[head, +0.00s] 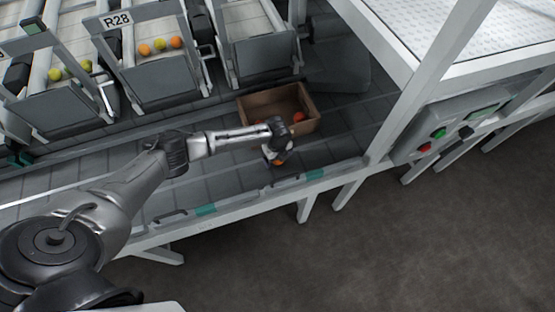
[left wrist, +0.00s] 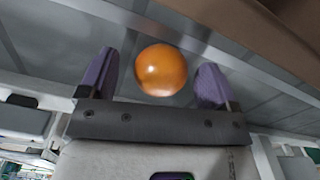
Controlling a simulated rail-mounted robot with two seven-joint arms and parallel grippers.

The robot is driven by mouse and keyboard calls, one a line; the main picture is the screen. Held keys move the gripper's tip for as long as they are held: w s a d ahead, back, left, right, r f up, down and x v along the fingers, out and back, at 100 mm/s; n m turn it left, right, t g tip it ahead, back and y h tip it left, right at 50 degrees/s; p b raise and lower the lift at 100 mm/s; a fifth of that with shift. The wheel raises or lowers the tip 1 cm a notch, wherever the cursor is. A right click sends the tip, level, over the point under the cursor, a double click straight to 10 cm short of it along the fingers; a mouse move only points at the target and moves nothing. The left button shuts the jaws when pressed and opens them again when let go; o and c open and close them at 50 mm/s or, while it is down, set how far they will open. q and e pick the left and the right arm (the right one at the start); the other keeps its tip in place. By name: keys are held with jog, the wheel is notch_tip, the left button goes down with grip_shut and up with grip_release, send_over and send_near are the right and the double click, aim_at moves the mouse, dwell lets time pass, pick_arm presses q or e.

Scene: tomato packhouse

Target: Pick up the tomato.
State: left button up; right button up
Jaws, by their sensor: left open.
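An orange tomato (left wrist: 161,70) shows between the two purple finger pads of my left gripper (left wrist: 154,82) in the left wrist view. The gripper is open, with a gap visible on both sides of the tomato. In the head view, my left gripper (head: 275,158) is low over the grey conveyor, just in front of the cardboard box. The tomato (head: 279,162) shows there only in small part at the gripper, mostly hidden by it. My right gripper is not in view.
A brown cardboard box (head: 312,125) with reddish-orange tomatoes (head: 298,117) inside stands just behind the gripper. Grey chutes with yellow and orange tomatoes (head: 160,44) stand at the back left. A white frame post (head: 405,95) and a control box (head: 440,133) are on the right.

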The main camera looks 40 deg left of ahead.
pick_arm(q)
jog(key=shift+c, duration=0.4)
jog(key=c, duration=0.7)
jog(key=shift+r, duration=0.1)
